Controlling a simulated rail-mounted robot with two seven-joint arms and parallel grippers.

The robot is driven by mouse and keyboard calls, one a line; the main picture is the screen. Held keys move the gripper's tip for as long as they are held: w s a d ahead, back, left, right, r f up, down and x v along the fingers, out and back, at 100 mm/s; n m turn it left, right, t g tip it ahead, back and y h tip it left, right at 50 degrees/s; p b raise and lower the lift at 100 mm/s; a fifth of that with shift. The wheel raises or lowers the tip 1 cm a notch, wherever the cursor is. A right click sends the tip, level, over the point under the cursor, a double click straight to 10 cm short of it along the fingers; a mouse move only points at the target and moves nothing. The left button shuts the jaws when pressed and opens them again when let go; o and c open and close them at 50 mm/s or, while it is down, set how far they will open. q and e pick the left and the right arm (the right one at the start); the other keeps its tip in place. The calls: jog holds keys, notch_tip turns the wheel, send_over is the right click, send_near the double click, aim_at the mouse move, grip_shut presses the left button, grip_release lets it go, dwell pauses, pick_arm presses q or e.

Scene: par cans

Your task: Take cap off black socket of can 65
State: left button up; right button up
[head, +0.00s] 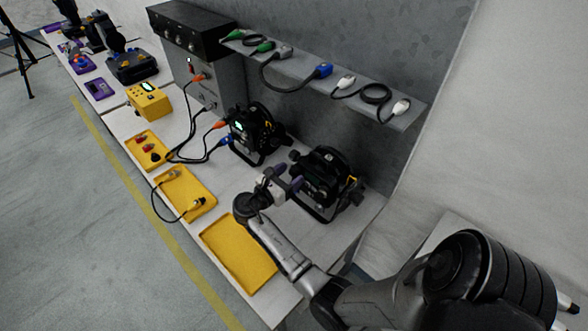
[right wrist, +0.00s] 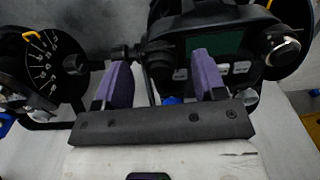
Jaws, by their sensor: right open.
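Two black par cans stand on the white bench in the head view, a left one (head: 254,131) with a lit green display and a right one (head: 325,176). I cannot read a number on either. My right gripper (head: 286,177) is open at the front of the right can. In the right wrist view, its purple fingers (right wrist: 161,84) stand apart before a can body with a dark green display (right wrist: 215,45). Black fittings lie behind and beside the left finger, and a bit of blue shows low between the fingers. I cannot tell which part is the capped black socket.
Yellow trays line the bench front; the nearest (head: 238,252) is empty, and another (head: 185,192) holds a cable. A grey shelf (head: 300,72) with cables runs above the cans. Orange and blue plugs run to the left can. A yellow box (head: 149,101) stands further left.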

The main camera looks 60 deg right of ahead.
dwell(0.3)
grip_shut()
dwell(0.5)
dwell(0.4)
jog(key=shift+a, duration=0.1)
jog(key=shift+w+a+p, duration=0.2)
jog(key=shift+a+p, duration=0.15)
jog(key=shift+a, duration=0.15)
jog(key=shift+w+a+p, duration=0.2)
jog(key=shift+a+p, duration=0.1)
jog(key=shift+a, duration=0.3)
jog(key=shift+p+v, duration=0.75)
jog(key=shift+v, duration=1)
